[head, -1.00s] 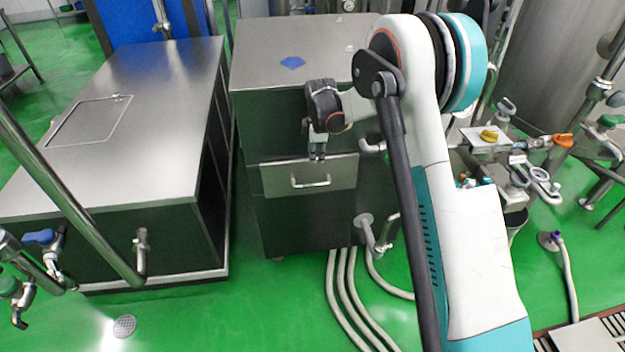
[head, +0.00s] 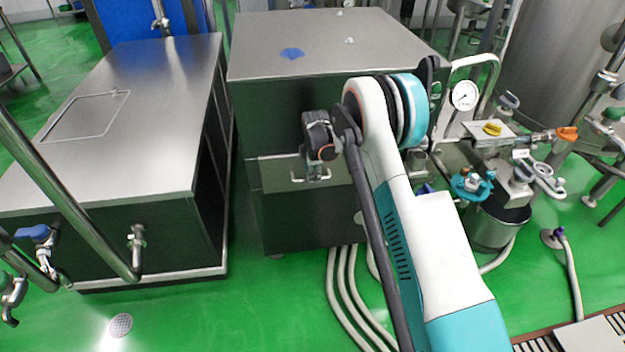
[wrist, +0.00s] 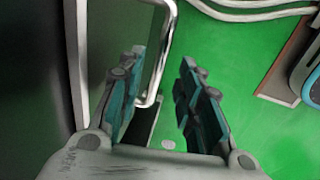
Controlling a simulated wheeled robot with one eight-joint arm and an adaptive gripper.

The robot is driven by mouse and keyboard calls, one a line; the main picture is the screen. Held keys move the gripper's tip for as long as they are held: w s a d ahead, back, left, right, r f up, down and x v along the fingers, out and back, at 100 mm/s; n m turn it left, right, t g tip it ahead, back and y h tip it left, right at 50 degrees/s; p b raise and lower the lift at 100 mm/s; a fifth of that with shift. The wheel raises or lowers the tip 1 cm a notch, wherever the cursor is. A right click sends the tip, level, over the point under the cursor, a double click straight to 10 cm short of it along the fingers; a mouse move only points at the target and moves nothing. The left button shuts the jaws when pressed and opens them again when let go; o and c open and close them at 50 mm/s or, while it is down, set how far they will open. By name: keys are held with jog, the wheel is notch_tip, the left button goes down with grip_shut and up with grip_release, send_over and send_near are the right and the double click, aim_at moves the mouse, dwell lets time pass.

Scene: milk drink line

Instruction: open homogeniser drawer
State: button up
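The homogeniser is the steel cabinet (head: 300,45) in the middle of the head view. The drawer's bar handle (head: 298,179) shows partly behind my gripper (head: 317,176). In the wrist view the chrome handle (wrist: 168,45) reaches down between the two fingers of my gripper (wrist: 163,75), closer to the left finger. The fingers are spread apart, with clear space to the right one. Whether the left finger touches the bar cannot be told.
A low steel cabinet (head: 140,100) stands on the left, with a narrow gap beside the homogeniser. Pipes, a pressure gauge (head: 464,96) and a steel pot (head: 497,228) are on the right. Pale hoses (head: 345,290) lie on the green floor below.

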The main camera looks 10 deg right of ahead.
jog(key=shift+w+f+b, duration=0.25)
jog(key=shift+f+b, duration=0.05)
jog(key=shift+f, duration=0.95)
jog(key=shift+c, duration=0.6)
grip_shut()
jog(key=shift+s, duration=0.1)
